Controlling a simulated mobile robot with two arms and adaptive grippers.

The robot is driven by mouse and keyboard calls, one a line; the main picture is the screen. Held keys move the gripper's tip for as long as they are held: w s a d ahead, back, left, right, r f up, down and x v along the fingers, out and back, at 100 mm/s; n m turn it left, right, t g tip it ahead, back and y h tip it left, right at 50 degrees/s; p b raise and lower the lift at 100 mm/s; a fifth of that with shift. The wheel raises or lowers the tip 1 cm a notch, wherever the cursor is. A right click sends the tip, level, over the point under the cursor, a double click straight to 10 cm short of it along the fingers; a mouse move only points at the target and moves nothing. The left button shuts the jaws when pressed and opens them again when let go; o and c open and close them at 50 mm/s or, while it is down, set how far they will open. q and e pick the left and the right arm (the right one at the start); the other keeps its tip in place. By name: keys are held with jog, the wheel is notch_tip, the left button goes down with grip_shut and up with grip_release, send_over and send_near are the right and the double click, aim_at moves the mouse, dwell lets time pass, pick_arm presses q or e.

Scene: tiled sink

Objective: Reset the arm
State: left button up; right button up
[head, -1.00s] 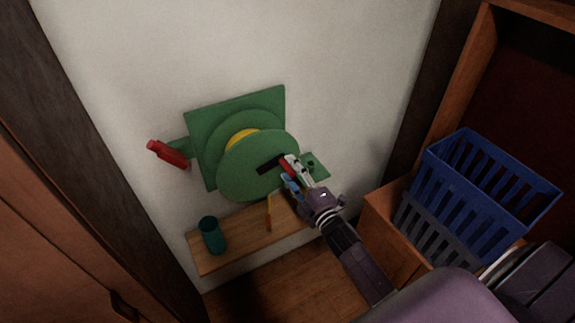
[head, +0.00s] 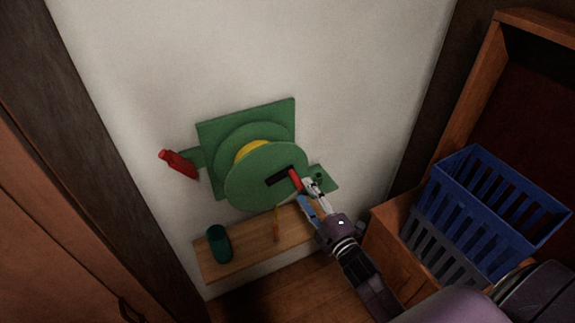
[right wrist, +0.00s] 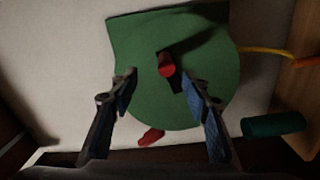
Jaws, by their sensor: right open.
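My right gripper (head: 311,195) is open, just right of and below a red handle (head: 295,179) on the front of a green round reel (head: 258,184). In the right wrist view its two fingers (right wrist: 160,97) stand apart with nothing between their tips. The red handle (right wrist: 167,66) shows beyond them, on the green disc (right wrist: 205,40). The reel has a yellow core (head: 252,150) and a green square plate on the wall. My left gripper is not in view.
A red-handled part (head: 178,164) sticks out left of the reel. A wooden shelf (head: 225,268) below holds a dark green cup (head: 219,244). A blue basket (head: 490,215) and a grey basket (head: 440,248) stand on a wooden cabinet at the right.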

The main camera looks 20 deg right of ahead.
jog(key=s+a+f+m+g, duration=0.25)
jog(key=s+m+g, duration=0.25)
jog(key=s, duration=0.4)
jog(key=s+a+f+m+g, duration=0.1)
jog(key=s+a+m+g, duration=0.35)
jog(key=s, duration=0.55)
jog(key=s+a+f+m+g, duration=0.25)
jog(key=s+m+g, duration=0.25)
jog(key=s, duration=0.4)
notch_tip(320, 180, down, 34)
jog(key=s+g+b, duration=0.1)
jog(key=s+b, duration=0.2)
jog(key=b, duration=0.5)
jog(key=s+d+f+b, duration=0.1)
jog(key=s+f+b, duration=0.1)
jog(key=s+f, duration=0.6)
jog(key=s+d+f+g+b, duration=0.1)
jog(key=s+d+f+b, duration=0.1)
jog(key=s+f, duration=0.6)
notch_tip(320, 180, down, 5)
jog(key=shift+s+r+n+h+b, duration=0.25)
jog(key=shift+n+b, duration=0.2)
jog(key=shift+b, duration=0.25)
